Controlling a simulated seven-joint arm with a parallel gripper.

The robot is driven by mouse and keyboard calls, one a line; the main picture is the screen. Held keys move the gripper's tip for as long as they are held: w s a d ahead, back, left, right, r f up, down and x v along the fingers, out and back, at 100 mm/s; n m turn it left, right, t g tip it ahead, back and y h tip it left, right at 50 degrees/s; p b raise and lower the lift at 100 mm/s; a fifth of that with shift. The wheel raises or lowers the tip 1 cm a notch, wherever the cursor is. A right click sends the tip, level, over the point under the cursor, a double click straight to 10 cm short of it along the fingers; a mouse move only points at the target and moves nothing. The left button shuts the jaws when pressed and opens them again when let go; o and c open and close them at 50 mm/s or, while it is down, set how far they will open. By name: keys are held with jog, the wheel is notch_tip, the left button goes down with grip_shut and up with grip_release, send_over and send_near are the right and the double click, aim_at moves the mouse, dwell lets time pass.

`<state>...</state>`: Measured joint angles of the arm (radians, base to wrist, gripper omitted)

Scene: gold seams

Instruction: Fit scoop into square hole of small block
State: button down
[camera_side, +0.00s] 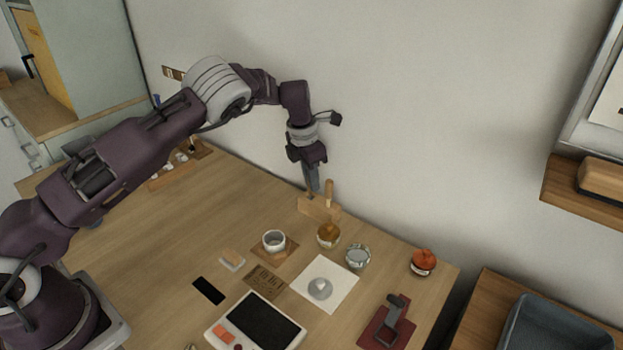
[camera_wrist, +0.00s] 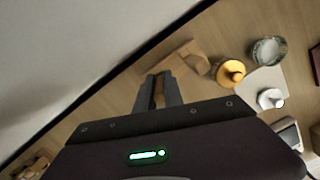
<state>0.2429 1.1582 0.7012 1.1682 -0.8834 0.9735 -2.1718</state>
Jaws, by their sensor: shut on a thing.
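The small block (camera_side: 314,209) is pale wood and stands near the back edge of the table, by the wall. An upright pale wooden piece (camera_side: 329,191) rises at its right side. My gripper (camera_side: 311,193) points down just above the block's left part. In the wrist view my gripper (camera_wrist: 158,98) is shut on a slim brown piece, which I take as the scoop (camera_wrist: 158,90). The block (camera_wrist: 182,58) lies just beyond the fingertips there. The scoop's lower end and the square hole cannot be made out, so I cannot tell whether the scoop is in the hole.
Right of the block are an amber jar (camera_side: 328,235), a glass bowl (camera_side: 358,256) and an orange-topped jar (camera_side: 424,262). In front are a white cup (camera_side: 274,241), a white sheet (camera_side: 339,293) and a scale (camera_side: 257,323). The wall is close behind. The table's left middle is clear.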

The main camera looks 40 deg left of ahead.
jog(key=shift+f, duration=1.05)
dwell(0.5)
jog(key=c, duration=1.4)
grip_release()
jog(key=shift+o, duration=0.2)
jog(key=shift+s+a+r, duration=0.1)
jog(key=shift+s+r, duration=0.1)
jog(key=shift+r, duration=1.05)
jog(key=shift+s+a+r, duration=0.1)
jog(key=shift+s+r, duration=0.05)
jog(key=shift+r, duration=1.1)
notch_tip(320, 180, up, 7)
jog(key=shift+s+a, duration=0.15)
jog(key=shift+s, duration=0.3)
